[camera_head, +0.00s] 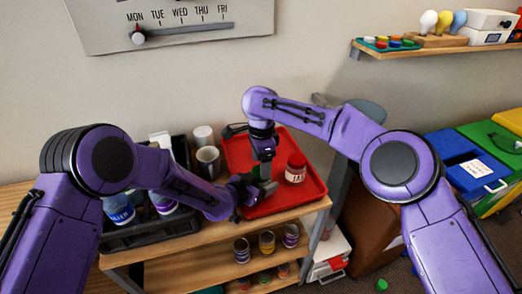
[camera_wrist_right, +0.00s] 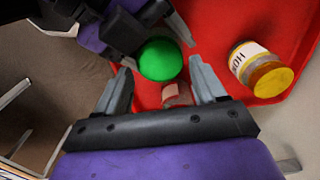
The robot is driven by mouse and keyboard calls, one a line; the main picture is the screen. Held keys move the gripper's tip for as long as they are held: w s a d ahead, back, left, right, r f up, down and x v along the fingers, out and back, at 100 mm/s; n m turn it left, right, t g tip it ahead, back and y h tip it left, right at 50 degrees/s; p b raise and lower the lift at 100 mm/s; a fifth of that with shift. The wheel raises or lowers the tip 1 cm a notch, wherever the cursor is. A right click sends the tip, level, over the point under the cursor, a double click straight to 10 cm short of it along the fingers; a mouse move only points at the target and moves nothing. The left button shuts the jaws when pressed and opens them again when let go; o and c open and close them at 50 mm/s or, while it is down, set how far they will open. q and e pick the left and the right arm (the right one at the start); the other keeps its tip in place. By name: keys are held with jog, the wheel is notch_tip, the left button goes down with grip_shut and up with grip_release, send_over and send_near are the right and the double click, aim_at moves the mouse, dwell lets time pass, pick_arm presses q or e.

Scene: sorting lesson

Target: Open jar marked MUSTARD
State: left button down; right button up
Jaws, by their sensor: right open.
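A round green lid (camera_wrist_right: 161,60) lies between the fingers of my right gripper (camera_wrist_right: 162,85) in the right wrist view. These fingers are open, apart from the lid on both sides. In the head view my right gripper (camera_head: 265,172) points down over the red tray (camera_head: 316,188). My left gripper (camera_head: 250,190) reaches in from the left, close beside it.
A jar marked HON (camera_wrist_right: 260,70) with an amber lid shows in the wrist view. Several jars stand on the shelf below. A black crate (camera_head: 140,232) with bottles stands left.

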jog(key=shift+f, duration=1.1)
jog(key=c, duration=0.9)
jog(key=n, duration=0.7)
jog(key=shift+r, duration=0.1)
jog(key=n, duration=0.6)
jog(key=shift+n, duration=0.3)
